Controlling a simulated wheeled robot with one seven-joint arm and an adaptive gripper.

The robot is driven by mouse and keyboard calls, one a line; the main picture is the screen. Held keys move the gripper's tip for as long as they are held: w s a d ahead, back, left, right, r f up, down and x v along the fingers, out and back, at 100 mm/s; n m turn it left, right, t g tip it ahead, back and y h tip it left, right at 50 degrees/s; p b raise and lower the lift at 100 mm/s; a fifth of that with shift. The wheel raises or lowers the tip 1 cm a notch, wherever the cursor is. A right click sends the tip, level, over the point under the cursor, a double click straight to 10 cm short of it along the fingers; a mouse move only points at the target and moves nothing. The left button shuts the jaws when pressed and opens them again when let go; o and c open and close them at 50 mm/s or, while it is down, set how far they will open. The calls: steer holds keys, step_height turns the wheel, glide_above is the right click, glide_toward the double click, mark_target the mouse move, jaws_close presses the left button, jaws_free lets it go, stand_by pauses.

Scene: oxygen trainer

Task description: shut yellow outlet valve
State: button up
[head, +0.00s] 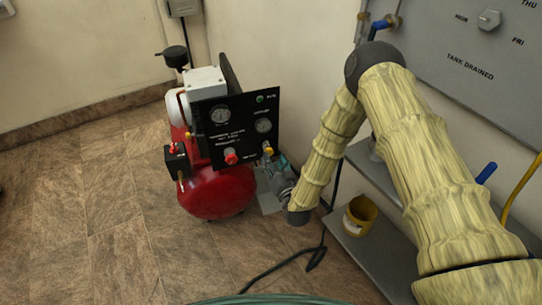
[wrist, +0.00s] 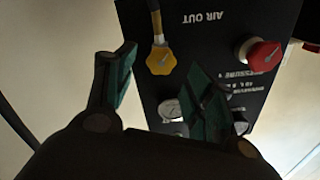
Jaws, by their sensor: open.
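The yellow outlet valve (wrist: 161,61) is a small yellow knob on the black panel, beside the upside-down words AIR OUT in the wrist view. In the head view the yellow valve (head: 268,150) shows at the lower right of the panel. My gripper (wrist: 165,70) is open, and its two dark green-padded fingers stand on either side of the valve in the picture. I cannot tell how far the fingers are from it in depth. In the head view my gripper (head: 274,170) is close to the panel's lower right corner, partly hidden by my arm.
The panel belongs to a red compressor (head: 215,192) on the floor. A yellow bucket (head: 360,215) stands on a grey shelf (head: 375,252) at right. The left floor is clear.

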steer(key=v, duration=0.7)
steer(key=shift+s+d, duration=0.15)
steer(key=shift+s, duration=0.15)
steer(key=shift+w+b, duration=0.1)
steer(key=shift+b, duration=0.2)
